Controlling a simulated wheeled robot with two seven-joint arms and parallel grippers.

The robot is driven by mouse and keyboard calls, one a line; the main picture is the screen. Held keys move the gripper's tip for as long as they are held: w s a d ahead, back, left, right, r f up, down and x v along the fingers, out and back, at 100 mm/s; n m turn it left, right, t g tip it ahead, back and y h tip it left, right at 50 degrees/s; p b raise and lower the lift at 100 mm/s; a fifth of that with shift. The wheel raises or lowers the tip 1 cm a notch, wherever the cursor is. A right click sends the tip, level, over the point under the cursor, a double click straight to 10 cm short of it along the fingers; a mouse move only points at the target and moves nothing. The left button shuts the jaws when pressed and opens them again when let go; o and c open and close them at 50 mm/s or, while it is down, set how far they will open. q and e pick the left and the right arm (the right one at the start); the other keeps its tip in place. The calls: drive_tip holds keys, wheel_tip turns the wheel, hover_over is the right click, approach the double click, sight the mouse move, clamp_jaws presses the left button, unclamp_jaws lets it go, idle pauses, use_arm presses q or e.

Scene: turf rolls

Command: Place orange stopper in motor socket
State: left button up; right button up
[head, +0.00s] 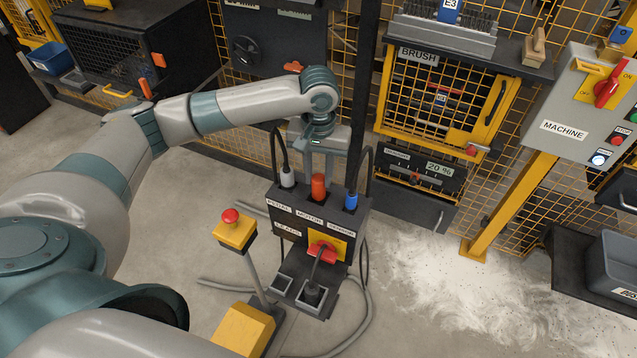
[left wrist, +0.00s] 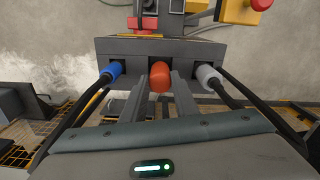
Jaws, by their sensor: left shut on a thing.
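The orange stopper (head: 318,188) stands upright at the middle, MOTOR position of the dark socket box (head: 290,213). It also shows in the left wrist view (left wrist: 160,76). My left gripper (head: 319,174) points down over the box, its two grey fingers shut on the stopper, one on each side. In the left wrist view the fingers (left wrist: 160,90) reach to the stopper. The stopper's lower end and the motor socket's opening are hidden, so I cannot tell how deep it sits. My right gripper is not in view.
A grey plug (head: 287,178) stands in the PEDAL position and a blue plug (head: 351,201) in the SENSOR position, each with a black cable arching up close beside my gripper. A red switch (head: 322,251) is on the box front. A yellow post button (head: 234,231) stands left.

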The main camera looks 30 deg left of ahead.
sight(319, 178)
use_arm(q)
wheel_tip(319, 178, down, 4)
drive_tip(key=shift+r+p, duration=0.25)
drive_tip(key=shift+p, duration=0.2)
drive_tip(key=shift+f, duration=0.1)
drive_tip(key=o, duration=1.1)
drive_tip(key=shift+f, duration=0.1)
drive_tip(key=shift+c, duration=0.2)
